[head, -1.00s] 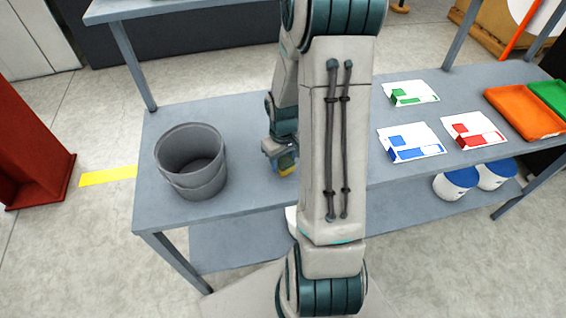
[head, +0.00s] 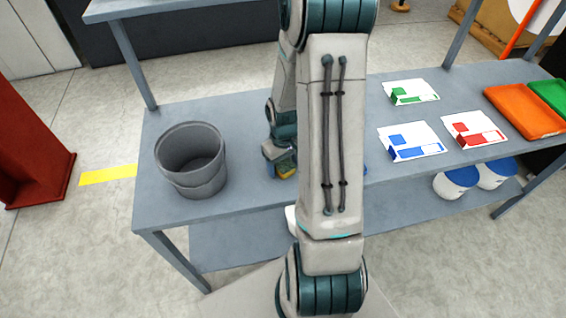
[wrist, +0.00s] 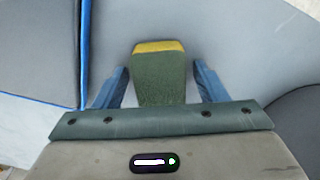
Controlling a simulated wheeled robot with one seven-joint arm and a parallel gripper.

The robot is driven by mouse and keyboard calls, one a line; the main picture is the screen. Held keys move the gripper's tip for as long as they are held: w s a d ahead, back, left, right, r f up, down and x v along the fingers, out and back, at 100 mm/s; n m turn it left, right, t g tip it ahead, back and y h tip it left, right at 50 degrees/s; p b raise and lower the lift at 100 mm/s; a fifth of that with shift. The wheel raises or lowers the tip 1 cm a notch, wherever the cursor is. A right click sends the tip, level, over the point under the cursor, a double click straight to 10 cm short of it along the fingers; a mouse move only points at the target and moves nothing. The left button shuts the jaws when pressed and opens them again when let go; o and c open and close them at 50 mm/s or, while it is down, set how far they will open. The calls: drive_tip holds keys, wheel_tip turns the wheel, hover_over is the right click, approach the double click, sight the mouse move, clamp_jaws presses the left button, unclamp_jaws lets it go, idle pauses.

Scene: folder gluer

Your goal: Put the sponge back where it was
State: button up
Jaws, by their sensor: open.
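The sponge (wrist: 160,82), green with a yellow far end, lies between the two blue fingers of my gripper (wrist: 161,68) in the wrist view. The fingers are open, with a visible gap on each side of the sponge. In the head view my gripper (head: 281,166) is low over the grey table, right of the bucket. Only a small yellow patch of the sponge (head: 286,174) shows there; my arm and gripper hide the rest.
A grey bucket (head: 190,162) stands on the table (head: 235,125) to the left. Green, blue (head: 412,142) and red printed cards lie to the right, with orange (head: 525,112) and green trays beyond. A blue bit (head: 364,170) shows beside my arm.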

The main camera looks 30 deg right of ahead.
sight(284, 163)
wheel_tip(284, 163, up, 11)
drive_tip(key=s+a+r+m+t, duration=0.1)
drive_tip(key=s+a+r+t, duration=0.2)
drive_tip(key=s+a+r, duration=0.9)
drive_tip(key=shift+s+a+r, duration=0.15)
drive_tip(key=shift+r, duration=0.4)
drive_tip(key=shift+c, duration=0.4)
drive_tip(key=c, duration=0.5)
drive_tip(key=shift+a, duration=0.1)
drive_tip(key=shift+c, duration=0.4)
